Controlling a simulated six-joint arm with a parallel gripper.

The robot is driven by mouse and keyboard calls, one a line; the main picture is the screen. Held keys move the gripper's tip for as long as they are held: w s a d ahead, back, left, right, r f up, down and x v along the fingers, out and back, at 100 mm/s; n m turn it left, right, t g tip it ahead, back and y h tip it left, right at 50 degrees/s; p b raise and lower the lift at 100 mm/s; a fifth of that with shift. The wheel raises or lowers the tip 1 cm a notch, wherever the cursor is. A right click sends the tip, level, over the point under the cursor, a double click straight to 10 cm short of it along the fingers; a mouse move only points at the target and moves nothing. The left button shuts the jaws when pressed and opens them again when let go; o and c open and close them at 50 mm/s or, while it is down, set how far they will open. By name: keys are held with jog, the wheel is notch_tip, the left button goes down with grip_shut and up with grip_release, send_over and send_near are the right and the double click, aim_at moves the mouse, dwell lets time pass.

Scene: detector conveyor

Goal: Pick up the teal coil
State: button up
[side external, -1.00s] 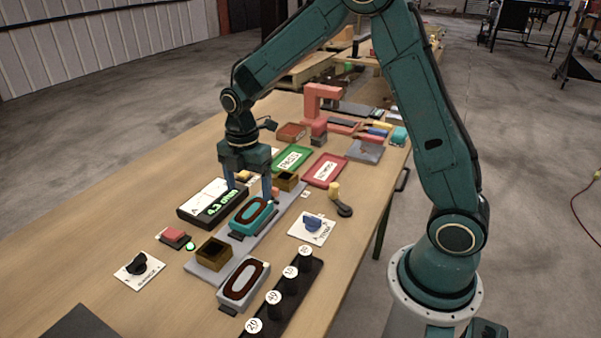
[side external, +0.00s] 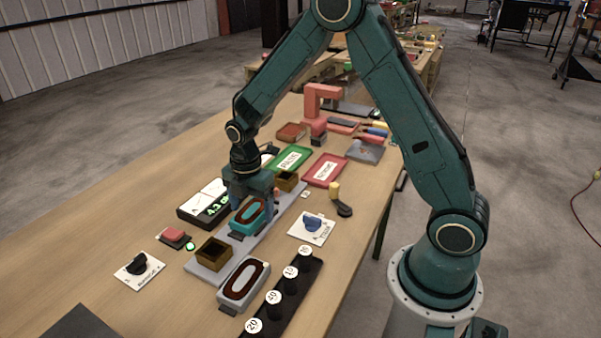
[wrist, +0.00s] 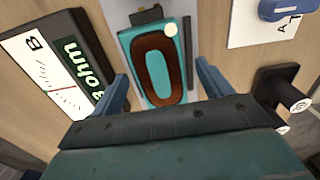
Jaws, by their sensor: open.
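The teal coil (side external: 247,216) is a teal block with a dark brown oval winding on top. It lies on the grey conveyor strip in the side view. In the wrist view the teal coil (wrist: 143,80) sits between my two fingers, with a gap on each side. My gripper (side external: 251,208) is open and low over the coil, its fingers pointing down. In the wrist view my gripper (wrist: 162,85) has one blue finger left and one right of the coil.
A meter (side external: 205,207) stands left of the coil. A white coil (side external: 243,284) and a brown open box (side external: 213,253) sit nearer the camera. A blue knob plate (side external: 311,228) lies to the right. Green (side external: 303,150) and red (side external: 323,170) trays lie behind.

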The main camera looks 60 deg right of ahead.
aim_at(252, 210)
dwell(0.5)
jog(key=c, duration=1.3)
jog(key=shift+r, duration=0.1)
jog(key=shift+c, duration=0.2)
notch_tip(252, 210, up, 20)
